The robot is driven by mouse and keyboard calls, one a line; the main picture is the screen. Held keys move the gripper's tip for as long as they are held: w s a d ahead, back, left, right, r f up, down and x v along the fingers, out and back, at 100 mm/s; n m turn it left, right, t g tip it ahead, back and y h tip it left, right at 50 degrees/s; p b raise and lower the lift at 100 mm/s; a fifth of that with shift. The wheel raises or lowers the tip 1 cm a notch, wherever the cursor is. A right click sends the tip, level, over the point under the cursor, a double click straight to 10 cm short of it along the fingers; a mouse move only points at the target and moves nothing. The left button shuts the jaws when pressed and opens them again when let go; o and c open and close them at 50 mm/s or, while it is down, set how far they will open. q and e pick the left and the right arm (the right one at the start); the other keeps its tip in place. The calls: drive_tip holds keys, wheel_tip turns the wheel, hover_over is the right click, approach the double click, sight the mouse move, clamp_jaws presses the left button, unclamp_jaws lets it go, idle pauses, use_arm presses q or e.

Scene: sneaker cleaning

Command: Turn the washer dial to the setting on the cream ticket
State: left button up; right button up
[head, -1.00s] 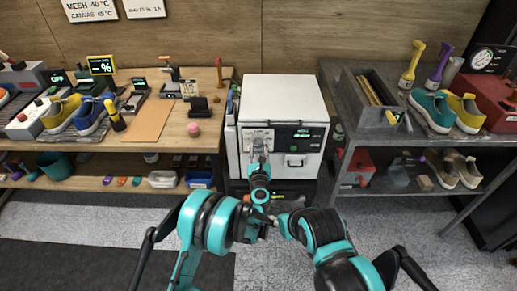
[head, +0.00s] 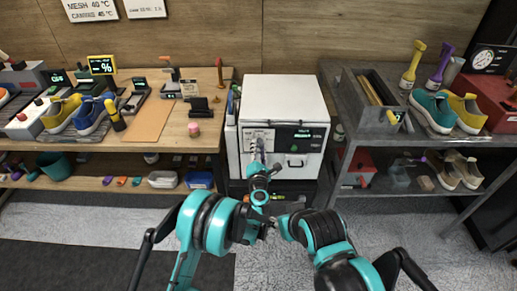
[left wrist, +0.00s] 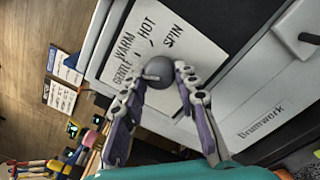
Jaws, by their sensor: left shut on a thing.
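The white washer (head: 283,97) stands at the middle back, its dial panel on the left of its front. In the left wrist view, the round grey dial (left wrist: 158,68) is circled by the words GENTLE, WARM, HOT and SPIN. My left gripper (head: 260,150) reaches the panel; in the wrist view its two fingers (left wrist: 160,84) are shut on the dial. The dial's exact setting is unclear. A small pale card (head: 190,89) stands on the left bench; I cannot tell whether it is the cream ticket.
The left bench (head: 205,125) holds sneakers and tools. A dark right-hand shelf (head: 348,88) holds more sneakers, brushes and a bin (head: 370,115). Both stand close beside the washer. Grey floor (head: 420,225) is open in front of the right shelf.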

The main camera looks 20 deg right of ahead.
use_arm(q)
drive_tip(key=m, duration=1.3)
drive_tip(key=shift+r+h, duration=0.1)
drive_tip(key=shift+h, duration=0.2)
drive_tip(key=shift+m, duration=0.3)
drive_tip(key=o, duration=1.2)
drive_tip(key=shift+c, duration=0.2)
drive_tip(key=shift+s, duration=0.1)
drive_tip(key=v, duration=0.7)
